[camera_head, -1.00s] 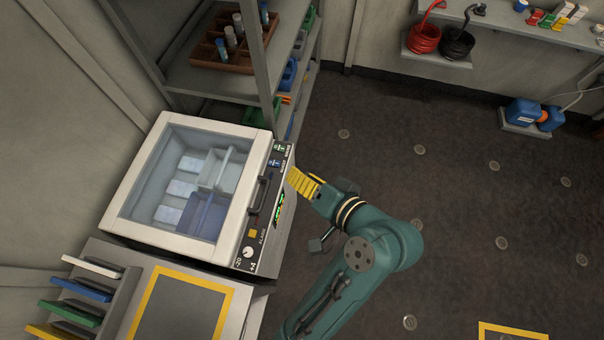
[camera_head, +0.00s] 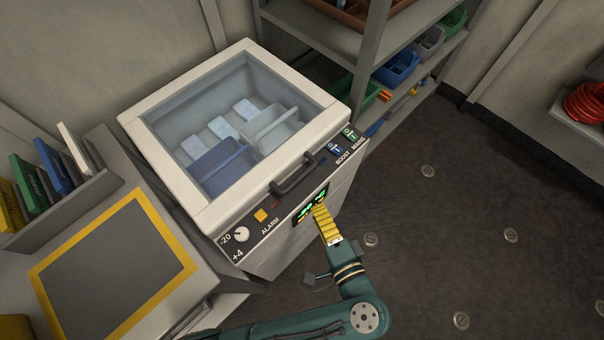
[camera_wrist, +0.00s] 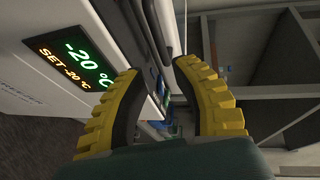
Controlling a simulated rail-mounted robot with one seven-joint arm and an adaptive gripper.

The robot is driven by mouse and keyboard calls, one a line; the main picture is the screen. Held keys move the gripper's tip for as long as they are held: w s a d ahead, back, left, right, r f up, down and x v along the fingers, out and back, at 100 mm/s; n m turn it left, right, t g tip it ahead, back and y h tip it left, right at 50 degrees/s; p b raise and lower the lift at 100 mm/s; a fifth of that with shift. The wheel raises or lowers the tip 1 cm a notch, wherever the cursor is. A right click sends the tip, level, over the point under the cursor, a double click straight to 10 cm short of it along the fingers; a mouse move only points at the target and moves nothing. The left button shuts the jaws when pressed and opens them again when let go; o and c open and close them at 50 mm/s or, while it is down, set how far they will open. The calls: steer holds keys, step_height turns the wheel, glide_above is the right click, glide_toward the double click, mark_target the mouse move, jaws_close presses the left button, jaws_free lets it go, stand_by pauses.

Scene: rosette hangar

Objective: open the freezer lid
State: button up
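The chest freezer's lid (camera_head: 150,128) has a white frame around a clear pane and lies flat and shut. A dark bar handle (camera_head: 297,178) sits at the lid's front edge, above the control panel (camera_head: 268,218). My gripper (camera_head: 318,209) has yellow ribbed fingers and is in front of the panel, over part of the green display and a little below and right of the handle. In the wrist view the two fingers (camera_wrist: 158,72) stand apart, with nothing clearly held between them. The display (camera_wrist: 70,60) reads -20 °C at the left there.
Blue and pale bins show through the lid's pane. A bench with a yellow-bordered mat (camera_head: 60,262) and a rack of coloured panels (camera_head: 65,190) stand at the left. A shelf unit (camera_head: 372,45) stands behind the freezer. The floor (camera_head: 450,200) at the right is clear.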

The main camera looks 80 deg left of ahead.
mark_target(302, 176)
steer(key=b+x, duration=0.2)
steer(key=x, duration=1)
steer(key=shift+w, duration=0.1)
steer(key=shift+d, duration=0.1)
jaws_close()
